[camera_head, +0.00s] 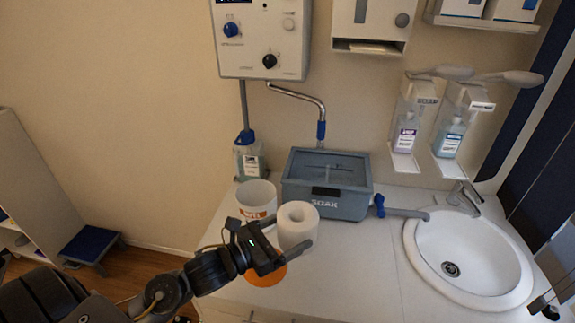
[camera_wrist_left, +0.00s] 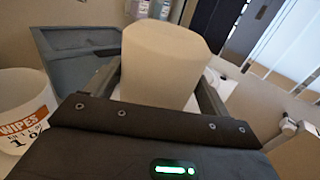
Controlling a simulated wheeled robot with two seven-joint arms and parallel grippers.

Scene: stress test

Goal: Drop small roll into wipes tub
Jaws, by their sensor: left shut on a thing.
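My left gripper (camera_head: 286,236) is shut on the small white roll (camera_head: 297,222), which stands roughly upright between its fingers. The roll also fills the upper middle of the left wrist view (camera_wrist_left: 165,65), with a finger on each side. The white wipes tub (camera_head: 256,199) with an orange label stands on the counter just left of and behind the roll. In the left wrist view the tub (camera_wrist_left: 20,105) is at the left edge, open at the top and apart from the roll. My right gripper is not in view.
An orange disc (camera_head: 264,277) lies on the counter below the gripper. A grey SOAK box (camera_head: 345,205) stands behind and right of the roll. A bottle (camera_head: 249,160) is behind the tub. A sink (camera_head: 470,255) is at right; the counter before it is clear.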

